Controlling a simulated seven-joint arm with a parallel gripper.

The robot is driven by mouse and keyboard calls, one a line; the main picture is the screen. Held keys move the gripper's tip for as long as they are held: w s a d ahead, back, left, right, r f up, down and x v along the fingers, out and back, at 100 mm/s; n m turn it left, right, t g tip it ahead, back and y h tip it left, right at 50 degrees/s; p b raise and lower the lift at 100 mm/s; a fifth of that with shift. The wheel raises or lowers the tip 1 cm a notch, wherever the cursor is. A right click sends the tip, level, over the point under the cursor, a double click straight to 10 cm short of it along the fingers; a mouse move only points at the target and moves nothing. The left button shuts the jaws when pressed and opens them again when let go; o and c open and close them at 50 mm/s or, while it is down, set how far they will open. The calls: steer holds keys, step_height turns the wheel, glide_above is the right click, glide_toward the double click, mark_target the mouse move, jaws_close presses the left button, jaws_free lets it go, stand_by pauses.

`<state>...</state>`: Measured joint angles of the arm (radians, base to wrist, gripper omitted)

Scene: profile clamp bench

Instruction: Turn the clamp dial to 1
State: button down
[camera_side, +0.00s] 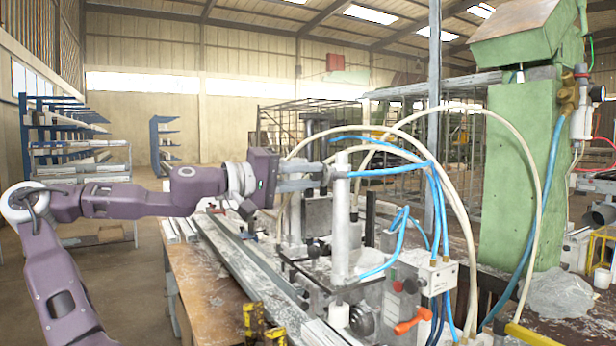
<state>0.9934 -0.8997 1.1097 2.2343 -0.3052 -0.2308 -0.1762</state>
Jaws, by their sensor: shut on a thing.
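My gripper (318,179) reaches in from the left, level, with its fingers shut on a small grey part, apparently the clamp dial (328,176). This part sits close to the left of the upright white cylinder (341,215) on the clamp bench. The fingers cover much of it. Its marks are too small to read, so I cannot tell which number it is set to.
Cream and blue hoses (440,190) arch close around and behind my gripper. A control box (425,275) with an orange handle (410,322) stands at lower right. Long metal profiles (250,270) lie on the bench below my arm. A green machine column (515,180) stands at right.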

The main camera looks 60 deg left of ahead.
stand_by(0.3)
steer(key=c, duration=1.2)
jaws_free()
steer(key=shift+c, duration=0.2)
steer(key=s, duration=0.7)
steer(key=shift+s, duration=0.1)
